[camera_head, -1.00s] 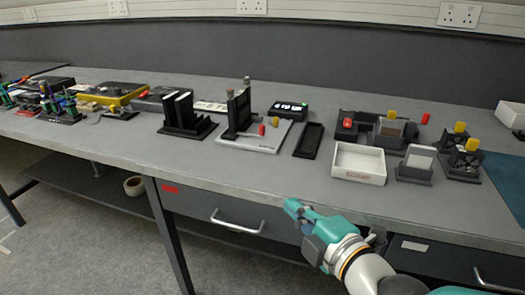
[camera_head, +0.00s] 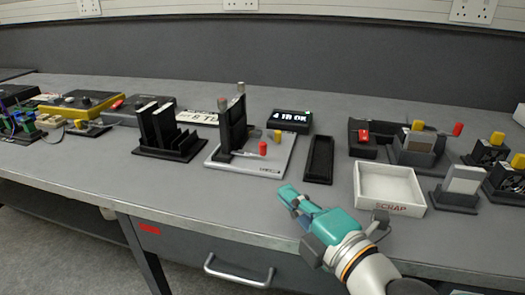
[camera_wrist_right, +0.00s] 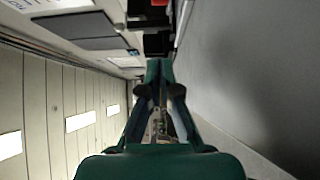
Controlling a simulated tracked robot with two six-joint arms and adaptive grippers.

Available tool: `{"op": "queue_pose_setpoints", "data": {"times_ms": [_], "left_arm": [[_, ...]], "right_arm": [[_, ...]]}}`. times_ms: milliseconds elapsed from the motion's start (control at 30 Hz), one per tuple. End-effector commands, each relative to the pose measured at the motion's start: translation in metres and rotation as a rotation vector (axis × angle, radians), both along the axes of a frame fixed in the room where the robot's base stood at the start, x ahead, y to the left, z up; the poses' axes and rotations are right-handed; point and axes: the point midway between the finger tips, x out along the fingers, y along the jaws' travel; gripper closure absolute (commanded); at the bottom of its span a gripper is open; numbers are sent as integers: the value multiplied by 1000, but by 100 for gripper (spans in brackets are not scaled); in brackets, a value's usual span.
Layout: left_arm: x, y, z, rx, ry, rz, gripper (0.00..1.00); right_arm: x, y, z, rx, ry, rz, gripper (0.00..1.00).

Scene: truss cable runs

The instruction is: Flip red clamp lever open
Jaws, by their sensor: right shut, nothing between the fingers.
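A red-tipped lever (camera_head: 263,148) stands upright at the front of a clamp fixture on a pale base plate (camera_head: 271,168). A yellow-tipped lever (camera_head: 277,135) is just behind it. Another red-tipped lever (camera_head: 457,129) sticks out from a grey block fixture (camera_head: 417,150) at the right. I cannot tell which red lever is the clamp lever. My right gripper (camera_head: 287,191) is shut and empty, near the table's front edge, in front of the pale plate and apart from it. It also shows shut in the wrist view (camera_wrist_right: 158,66). My left gripper is out of view.
A white scrap tray (camera_head: 391,207) stands right of my right gripper. A narrow black tray (camera_head: 319,158) and a lit display box (camera_head: 290,121) lie behind it. A black slotted rack (camera_head: 170,142) stands left of the pale plate. The tabletop left of the gripper is clear.

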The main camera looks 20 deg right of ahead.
Motion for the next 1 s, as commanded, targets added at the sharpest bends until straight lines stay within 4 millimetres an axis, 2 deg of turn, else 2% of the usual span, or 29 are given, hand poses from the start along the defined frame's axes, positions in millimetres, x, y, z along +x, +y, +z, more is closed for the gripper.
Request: {"op": "queue_pose_setpoints", "data": {"times_ms": [467,667,1000], "left_arm": [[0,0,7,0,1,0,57],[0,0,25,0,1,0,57],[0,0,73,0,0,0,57]], "right_arm": [[6,-1,1,-3,4,-7,100],[24,3,3,-4,7,-6,100],[64,11,5,-2,9,-6,100]]}}
